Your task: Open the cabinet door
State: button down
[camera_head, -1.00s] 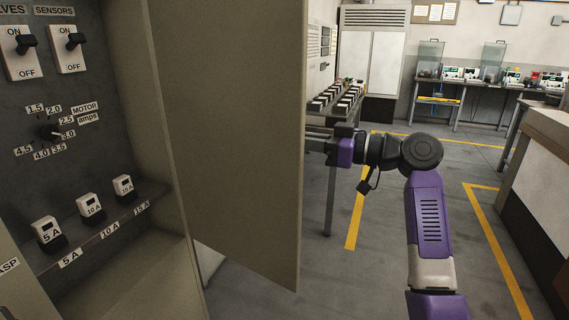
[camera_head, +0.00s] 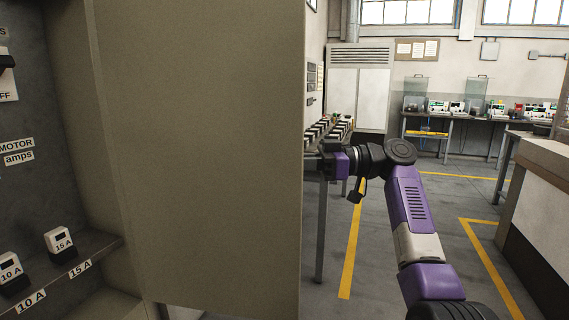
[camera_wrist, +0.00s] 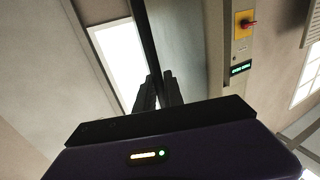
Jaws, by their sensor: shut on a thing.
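The cabinet door (camera_head: 205,150) stands open in the head view, its plain beige inner face toward the camera. The open cabinet (camera_head: 40,130) shows at the left. My gripper (camera_head: 313,163) is at the door's right edge, with its fingertips hidden behind the door. In the wrist view my gripper (camera_wrist: 158,90) has its dark fingers close together on a long dark bar (camera_wrist: 147,40), which looks like the door's handle. The exact contact is dark and hard to see.
Inside the cabinet is a shelf (camera_head: 95,258) with labelled fuse blocks. A long counter (camera_head: 545,190) stands at the right. Workbenches (camera_head: 480,117) and a tall white cabinet (camera_head: 357,90) are at the back. Floor with yellow lines (camera_head: 351,250) lies open between.

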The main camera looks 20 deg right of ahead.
jog(key=shift+a, duration=0.15)
jog(key=c, duration=1.5)
grip_release()
jog(key=shift+o, duration=0.2)
jog(key=v, duration=0.7)
jog(key=shift+d, duration=0.35)
